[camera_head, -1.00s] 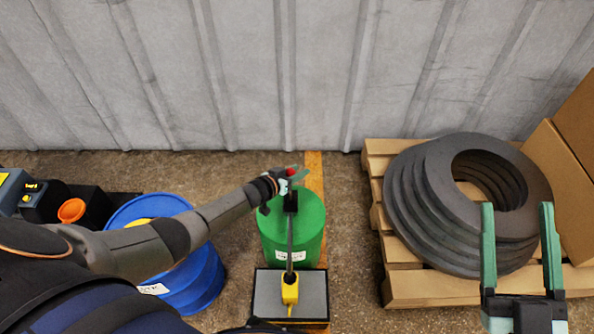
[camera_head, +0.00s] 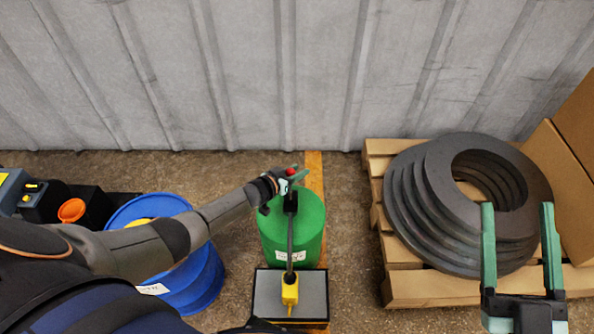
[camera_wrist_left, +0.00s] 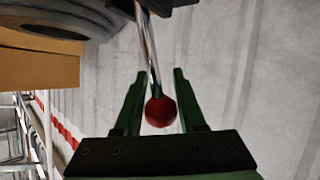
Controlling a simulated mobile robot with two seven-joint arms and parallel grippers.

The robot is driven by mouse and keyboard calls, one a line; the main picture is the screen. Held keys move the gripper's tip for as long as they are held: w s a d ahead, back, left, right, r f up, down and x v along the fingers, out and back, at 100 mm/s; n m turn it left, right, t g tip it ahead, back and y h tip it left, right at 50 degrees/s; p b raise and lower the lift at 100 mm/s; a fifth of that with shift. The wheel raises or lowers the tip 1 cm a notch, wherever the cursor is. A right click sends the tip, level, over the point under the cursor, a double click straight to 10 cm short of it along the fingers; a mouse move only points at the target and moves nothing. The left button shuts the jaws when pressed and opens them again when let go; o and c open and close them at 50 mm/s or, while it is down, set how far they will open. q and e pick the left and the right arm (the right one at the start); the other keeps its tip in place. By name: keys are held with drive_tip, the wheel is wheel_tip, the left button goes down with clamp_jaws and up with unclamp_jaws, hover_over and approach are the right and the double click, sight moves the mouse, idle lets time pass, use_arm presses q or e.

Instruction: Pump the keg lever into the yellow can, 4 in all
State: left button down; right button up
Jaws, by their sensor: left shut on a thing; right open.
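A green keg (camera_head: 302,228) with a white label stands on the floor in the middle of the head view. My left gripper (camera_head: 290,175) is above the keg, at the pump lever's red knob (camera_head: 292,171). In the left wrist view the red ball knob (camera_wrist_left: 160,111) and its metal rod (camera_wrist_left: 149,50) lie between the fingers of my left gripper (camera_wrist_left: 157,95), which is shut on it. A dark hose runs from the pump down to the yellow can (camera_head: 290,290) on a grey-topped stand (camera_head: 265,293). My right gripper (camera_head: 517,225) is open and empty.
A blue drum (camera_head: 192,285) stands left of the keg, partly under my left arm. A wooden pallet (camera_head: 420,290) with stacked dark rings (camera_head: 425,215) is on the right, beside cardboard boxes (camera_head: 560,185). A corrugated wall (camera_head: 250,75) closes the back.

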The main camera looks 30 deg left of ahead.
use_arm(q)
drive_tip(key=shift+s+d+f, duration=0.1)
drive_tip(key=shift+s+f, duration=0.35)
drive_tip(key=shift+f, duration=0.25)
drive_tip(key=c, duration=0.9)
unclamp_jaws()
drive_tip(key=shift+o, duration=2)
drive_tip(key=shift+w+r, duration=0.15)
drive_tip(key=shift+r, duration=0.15)
